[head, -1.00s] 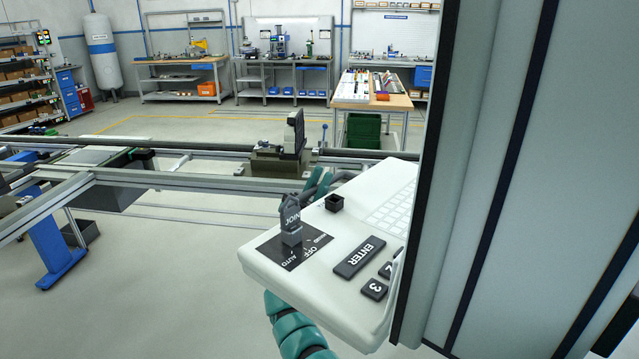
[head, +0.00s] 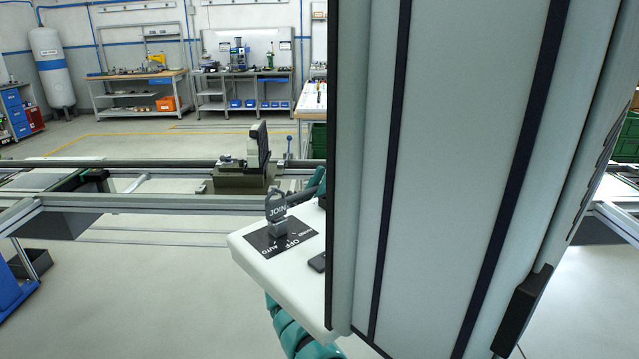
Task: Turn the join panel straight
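The join panel (head: 262,262) is a white, thick console standing at a slant in the middle of the view. A grey key-like switch marked JOIN (head: 277,212) stands on its left part, over a black label plate (head: 267,247) with OFF and AUTO. A large pale grey column in front hides the panel's right part, including most of its keys. Teal segmented parts (head: 290,325) show below the panel and a little behind it; I cannot tell what they belong to. No fingers of my gripper show.
A long rail line (head: 120,203) runs across behind the panel, with a dark clamp-like fixture (head: 245,175) on it. Workbenches (head: 140,78) and a grey tank (head: 50,65) stand at the back. The floor (head: 130,300) left of the panel is clear.

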